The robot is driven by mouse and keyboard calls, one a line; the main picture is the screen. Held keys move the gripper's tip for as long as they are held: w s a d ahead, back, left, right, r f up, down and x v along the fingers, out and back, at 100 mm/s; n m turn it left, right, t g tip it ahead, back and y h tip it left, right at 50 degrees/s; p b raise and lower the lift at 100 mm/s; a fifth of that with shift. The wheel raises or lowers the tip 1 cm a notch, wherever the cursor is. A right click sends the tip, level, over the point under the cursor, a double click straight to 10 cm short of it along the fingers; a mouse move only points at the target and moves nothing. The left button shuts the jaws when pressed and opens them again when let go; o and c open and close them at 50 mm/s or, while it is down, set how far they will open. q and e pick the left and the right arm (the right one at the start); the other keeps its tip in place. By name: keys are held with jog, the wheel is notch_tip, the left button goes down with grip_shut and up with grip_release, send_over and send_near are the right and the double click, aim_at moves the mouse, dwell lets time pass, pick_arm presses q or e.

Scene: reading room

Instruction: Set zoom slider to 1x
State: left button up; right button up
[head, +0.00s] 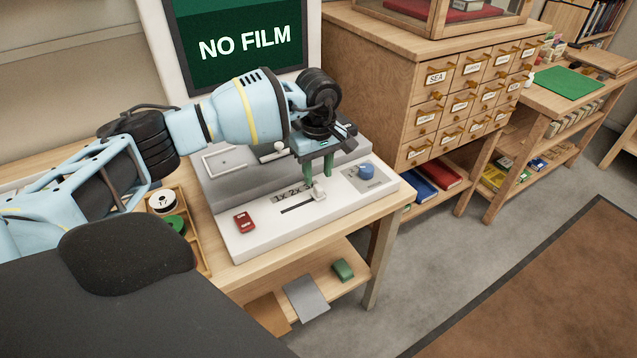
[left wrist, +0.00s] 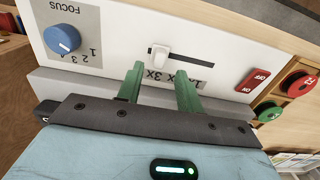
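The white zoom slider knob (head: 319,190) stands at the right end of its dark slot on the white control panel (head: 262,236), at the 3x end. The left wrist view shows the same knob (left wrist: 158,54) at the left end of the slot. The 1x label (head: 279,198) is toward the slot's other end. My left gripper (head: 319,170) is over the panel just behind the knob. Its green fingers (left wrist: 160,74) are apart with nothing between them; the knob appears just beyond their tips. My right gripper is out of view.
A red ON/OFF switch (head: 244,222) is left of the slot, and a blue focus dial (head: 366,172) is right of it. The screen (head: 245,45) behind reads "NO FILM". A wooden tray (head: 185,205) with reels sits left. A drawer cabinet (head: 420,85) stands right.

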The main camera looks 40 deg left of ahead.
aim_at(318, 187)
pick_arm(q)
jog(key=shift+f, duration=2.2)
grip_shut()
jog(key=shift+s, duration=0.1)
